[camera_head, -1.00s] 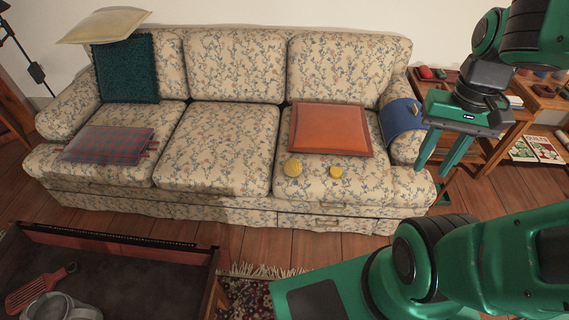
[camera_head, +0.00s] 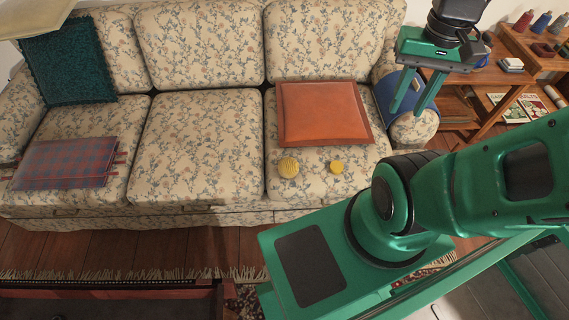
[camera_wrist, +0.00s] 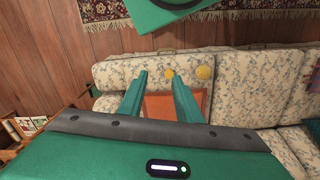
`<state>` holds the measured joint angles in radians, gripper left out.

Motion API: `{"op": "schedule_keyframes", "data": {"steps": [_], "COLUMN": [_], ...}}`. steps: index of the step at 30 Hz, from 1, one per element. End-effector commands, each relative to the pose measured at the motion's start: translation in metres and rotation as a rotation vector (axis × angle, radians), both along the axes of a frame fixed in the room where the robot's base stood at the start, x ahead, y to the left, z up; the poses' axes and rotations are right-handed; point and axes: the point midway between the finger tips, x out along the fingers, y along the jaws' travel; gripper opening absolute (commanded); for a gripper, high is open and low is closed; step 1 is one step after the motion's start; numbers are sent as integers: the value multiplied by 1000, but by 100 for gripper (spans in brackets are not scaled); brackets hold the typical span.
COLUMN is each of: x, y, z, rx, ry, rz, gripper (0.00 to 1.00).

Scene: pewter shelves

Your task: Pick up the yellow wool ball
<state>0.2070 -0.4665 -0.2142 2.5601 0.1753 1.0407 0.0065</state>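Two yellow round things sit on the right seat of the floral sofa (camera_head: 196,148), in front of an orange cushion (camera_head: 322,112). The larger, ridged yellow ball (camera_head: 289,167) is on the left; a smaller yellow ball (camera_head: 337,166) is on the right. I cannot tell for sure which is wool. In the wrist view the larger ball (camera_wrist: 205,73) is right of the smaller ball (camera_wrist: 169,74). My gripper (camera_head: 408,108) points down, open and empty, over the sofa's right arm, apart from both balls. The wrist view also shows its spread fingers (camera_wrist: 159,80).
A blue cloth (camera_head: 384,90) hangs on the sofa's right arm. A plaid cushion (camera_head: 66,164) and a teal cushion (camera_head: 70,62) are at the left. A wooden shelf (camera_head: 535,58) with spools stands at the right. A dark low table (camera_head: 110,308) is in front.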

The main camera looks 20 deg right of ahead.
Motion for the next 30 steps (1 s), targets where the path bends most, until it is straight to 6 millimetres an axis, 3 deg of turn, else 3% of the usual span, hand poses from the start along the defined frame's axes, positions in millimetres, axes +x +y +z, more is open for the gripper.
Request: {"op": "schedule_keyframes", "data": {"steps": [5,9,12,20,30], "x": [0,-10,-2,42,99], "y": [0,-1,-4,-14,-31], "z": [0,5,3,-21,-88], "rx": [0,-1,-4,-1,61], "ry": [0,-7,14,129,272], "rz": [0,-4,-19,-91,-190], "gripper": [31,65,85,85,85]}}
